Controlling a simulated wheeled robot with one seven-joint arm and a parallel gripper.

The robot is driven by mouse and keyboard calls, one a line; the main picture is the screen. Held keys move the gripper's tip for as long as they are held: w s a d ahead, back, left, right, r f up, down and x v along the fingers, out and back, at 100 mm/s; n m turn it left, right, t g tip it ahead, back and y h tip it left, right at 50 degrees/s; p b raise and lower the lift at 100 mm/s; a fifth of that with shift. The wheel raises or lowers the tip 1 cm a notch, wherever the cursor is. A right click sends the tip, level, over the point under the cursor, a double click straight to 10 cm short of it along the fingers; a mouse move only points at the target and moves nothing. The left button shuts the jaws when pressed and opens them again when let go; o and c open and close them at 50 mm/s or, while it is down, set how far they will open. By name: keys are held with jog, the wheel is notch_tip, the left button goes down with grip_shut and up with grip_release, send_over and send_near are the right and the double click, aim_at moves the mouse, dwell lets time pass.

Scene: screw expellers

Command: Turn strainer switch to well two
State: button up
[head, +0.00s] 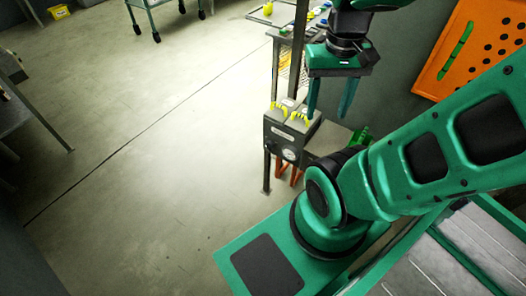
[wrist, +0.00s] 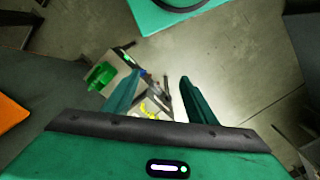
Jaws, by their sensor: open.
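A grey machine (head: 283,140) stands on the floor near the middle of the head view. It has yellow parts (head: 300,115) on top and a small round white dial or knob (head: 289,155) low on its front. I cannot tell which part is the strainer switch, nor read any well marks. My gripper (head: 328,115) is open and empty, pointing down above and just right of the machine's top. In the wrist view, my gripper (wrist: 160,78) has its fingers apart, with the machine's yellow parts (wrist: 150,110) partly showing between them, below.
A green part (head: 361,137) sits at the machine's right side; green also shows in the wrist view (wrist: 101,76). A post (head: 298,45) and a bench with small items stand behind. An orange perforated panel (head: 480,45) is at upper right. Open floor (head: 150,160) lies left.

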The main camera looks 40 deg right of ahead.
jog(key=w+f+n+g+h, duration=0.5)
jog(key=w+f+n+h, duration=0.3)
jog(key=w+f, duration=1.1)
jog(key=w+a+f+n+t+h, duration=0.1)
jog(key=w+a+f+n+h, duration=0.2)
jog(key=f, duration=0.4)
jog(key=w+a+f+n+t+h, duration=0.1)
jog(key=w+a+f+n+h, duration=0.1)
jog(key=w+f+n, duration=0.3)
jog(key=n+t+h, duration=0.4)
jog(key=n+t, duration=0.4)
jog(key=n, duration=0.1)
send_near(269, 146)
jog(key=f+x, duration=0.1)
jog(key=x, duration=0.6)
jog(key=shift+w+d, duration=0.2)
jog(key=shift+d, duration=0.15)
